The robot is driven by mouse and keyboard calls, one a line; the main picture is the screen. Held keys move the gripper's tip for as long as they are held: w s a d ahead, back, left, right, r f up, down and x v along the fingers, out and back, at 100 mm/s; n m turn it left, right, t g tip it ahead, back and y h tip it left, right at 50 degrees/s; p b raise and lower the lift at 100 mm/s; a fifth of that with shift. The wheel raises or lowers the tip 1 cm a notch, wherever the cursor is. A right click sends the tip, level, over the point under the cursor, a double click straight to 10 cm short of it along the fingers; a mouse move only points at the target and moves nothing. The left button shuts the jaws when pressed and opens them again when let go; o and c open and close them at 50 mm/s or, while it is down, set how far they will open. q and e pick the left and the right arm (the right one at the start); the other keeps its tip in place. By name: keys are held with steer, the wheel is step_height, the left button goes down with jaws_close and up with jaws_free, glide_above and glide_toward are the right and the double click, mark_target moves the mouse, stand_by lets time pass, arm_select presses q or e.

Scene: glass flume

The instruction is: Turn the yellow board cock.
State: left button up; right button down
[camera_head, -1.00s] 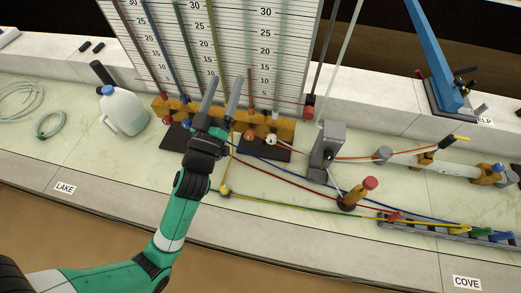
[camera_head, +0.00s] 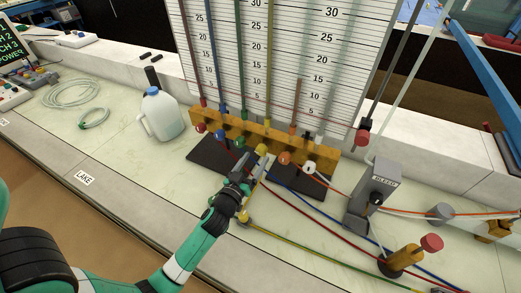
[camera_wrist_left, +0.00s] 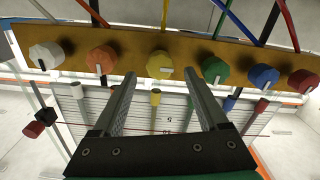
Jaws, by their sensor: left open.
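The yellow board cock (camera_head: 262,149) is a small knob on the front of the ochre manifold bar (camera_head: 325,152) below the gauge board. In the left wrist view the yellow cock (camera_wrist_left: 160,65) shows as a round knob with a pale mark, between an orange and a green knob. My left gripper (camera_head: 256,165) is open, its fingers pointing at the yellow cock. In the left wrist view its two fingers (camera_wrist_left: 165,92) stand either side of the yellow cock's line, with the cock just beyond the tips. I cannot tell whether they touch it. My right gripper is not in view.
Red, blue, green, orange and white cocks (camera_head: 309,168) sit along the same bar. Coloured tubes run over the bench to the right. A grey bleed block (camera_head: 372,192) stands right, and a translucent jug (camera_head: 163,113) stands left.

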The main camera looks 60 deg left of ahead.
mark_target(260, 153)
arm_select(q)
steer(key=x, duration=0.5)
steer(key=shift+s+d, duration=0.1)
jaws_close()
